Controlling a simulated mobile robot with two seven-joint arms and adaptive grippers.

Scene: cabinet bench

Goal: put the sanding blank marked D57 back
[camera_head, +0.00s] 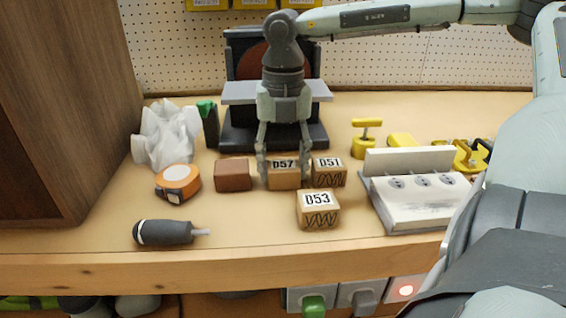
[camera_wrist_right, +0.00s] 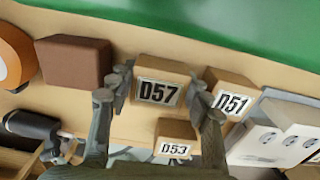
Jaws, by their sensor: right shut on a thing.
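The sanding blank marked D57 (camera_head: 285,175) is on the bench between the brown block and the blank marked D51. My right gripper (camera_head: 283,172) comes down from above and is shut on D57, with one finger on each side. D57 also shows in the right wrist view (camera_wrist_right: 158,92) between the fingers (camera_wrist_right: 160,95). The blank marked D51 (camera_head: 328,172) stands just right of it, close to the right finger. The blank marked D53 (camera_head: 318,208) lies nearer the front edge. I cannot tell whether D57 touches the bench. My left gripper is not in view.
A brown block (camera_head: 234,174) sits left of D57. A disc sander (camera_head: 274,135) stands behind. The front middle is clear.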

